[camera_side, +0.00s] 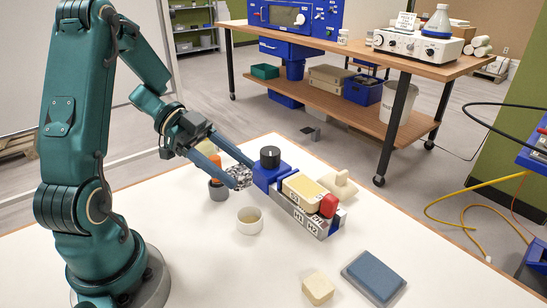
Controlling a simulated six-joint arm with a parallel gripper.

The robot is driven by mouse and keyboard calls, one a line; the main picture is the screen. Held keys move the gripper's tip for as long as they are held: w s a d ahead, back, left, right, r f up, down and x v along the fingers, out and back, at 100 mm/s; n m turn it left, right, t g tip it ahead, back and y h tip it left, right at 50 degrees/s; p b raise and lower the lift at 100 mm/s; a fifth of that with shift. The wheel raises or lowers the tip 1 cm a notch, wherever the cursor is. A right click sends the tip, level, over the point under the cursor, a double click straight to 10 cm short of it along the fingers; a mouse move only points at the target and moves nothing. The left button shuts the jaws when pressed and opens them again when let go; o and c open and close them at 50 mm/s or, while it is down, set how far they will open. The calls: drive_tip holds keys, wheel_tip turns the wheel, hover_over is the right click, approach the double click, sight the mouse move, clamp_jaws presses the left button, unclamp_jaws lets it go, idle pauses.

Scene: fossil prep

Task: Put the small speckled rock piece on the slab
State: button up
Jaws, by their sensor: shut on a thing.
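My gripper (238,170) reaches in from the left above the white table, its two blue fingers shut on the small speckled rock piece (239,178). The piece is grey and white, and the fingertips cover part of it. It appears to be above the table, between a dark cup and a blue block. A flat blue-grey slab (374,277) lies at the front right of the table, well apart from my gripper. Its top is bare.
A cream cup (249,220) stands just below my gripper, and a dark cup (218,190) stands behind it. A blue block with a black knob (270,164) and a grey holder with a yellow block (303,188) stand to the right. A tan block (318,288) lies left of the slab.

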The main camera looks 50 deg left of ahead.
drive_tip(key=w+a+r+n+t+y, duration=0.3)
drive_tip(key=w+a+r+n+t, duration=0.15)
drive_tip(key=w+r, duration=0.2)
hover_over(299, 186)
drive_tip(key=f, duration=0.6)
drive_tip(key=shift+s+a+f, duration=0.2)
drive_tip(key=shift+a+f, duration=0.1)
drive_tip(key=shift+w+d+f, duration=0.15)
drive_tip(key=shift+d+f, duration=0.15)
drive_tip(key=shift+f, duration=1.95)
drive_tip(key=shift+f, duration=0.1)
drive_tip(key=o, duration=1.4)
drive_tip(key=shift+o, duration=0.2)
